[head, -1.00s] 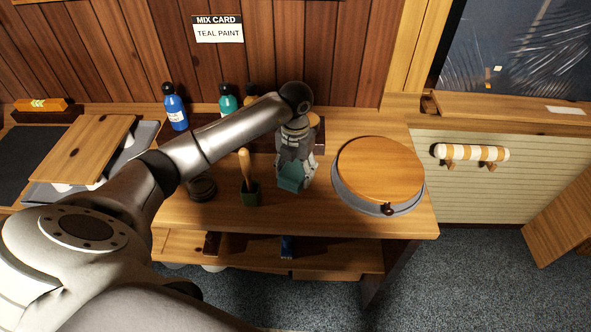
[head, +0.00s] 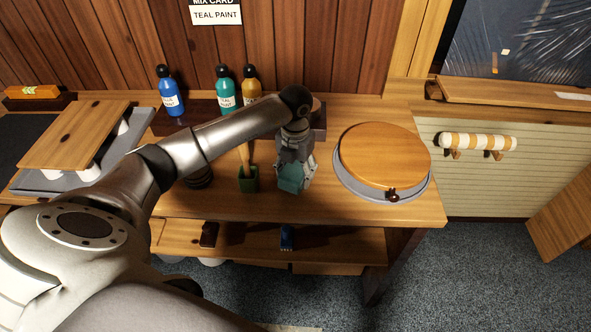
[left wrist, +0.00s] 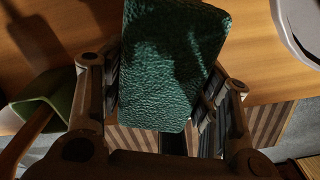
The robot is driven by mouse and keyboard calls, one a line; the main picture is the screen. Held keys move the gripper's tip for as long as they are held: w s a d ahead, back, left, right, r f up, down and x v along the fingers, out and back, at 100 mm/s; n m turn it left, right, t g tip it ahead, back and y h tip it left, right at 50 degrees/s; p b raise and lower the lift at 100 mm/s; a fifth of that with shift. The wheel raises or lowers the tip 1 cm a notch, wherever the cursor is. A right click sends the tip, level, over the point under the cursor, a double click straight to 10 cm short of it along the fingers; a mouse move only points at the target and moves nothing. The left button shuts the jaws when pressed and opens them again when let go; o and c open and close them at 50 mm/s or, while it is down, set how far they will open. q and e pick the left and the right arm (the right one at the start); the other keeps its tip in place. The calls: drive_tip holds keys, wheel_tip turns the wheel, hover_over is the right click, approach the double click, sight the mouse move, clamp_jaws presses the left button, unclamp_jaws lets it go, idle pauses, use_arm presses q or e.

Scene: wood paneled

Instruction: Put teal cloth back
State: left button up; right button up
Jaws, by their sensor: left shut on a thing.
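The teal cloth (head: 291,179) is a small folded block held between the fingers of my left gripper (head: 293,165), over the front middle of the wooden workbench (head: 345,207). The left wrist view shows the cloth's rough, dark teal face (left wrist: 172,62) between the two fingers. I cannot tell whether it touches the bench top. The arm and gripper hide part of the bench behind. My right gripper is not in view.
A green cup (head: 249,182) with a wooden handle stands close left of the gripper. A round wooden lid (head: 385,153) on a grey base is to its right. Blue (head: 170,92), teal (head: 225,90) and yellow (head: 251,85) paint bottles stand behind. A lower shelf (head: 335,247) runs underneath.

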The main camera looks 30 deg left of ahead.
use_arm(q)
drive_tip(key=shift+f+b, duration=0.35)
drive_tip(key=shift+f, duration=0.4)
drive_tip(key=shift+f, duration=0.3)
drive_tip(key=o, duration=1.1)
drive_tip(key=o, duration=0.3)
drive_tip(key=shift+r, duration=0.1)
wheel_tip(320, 180, up, 12)
drive_tip(key=shift+f, duration=0.1)
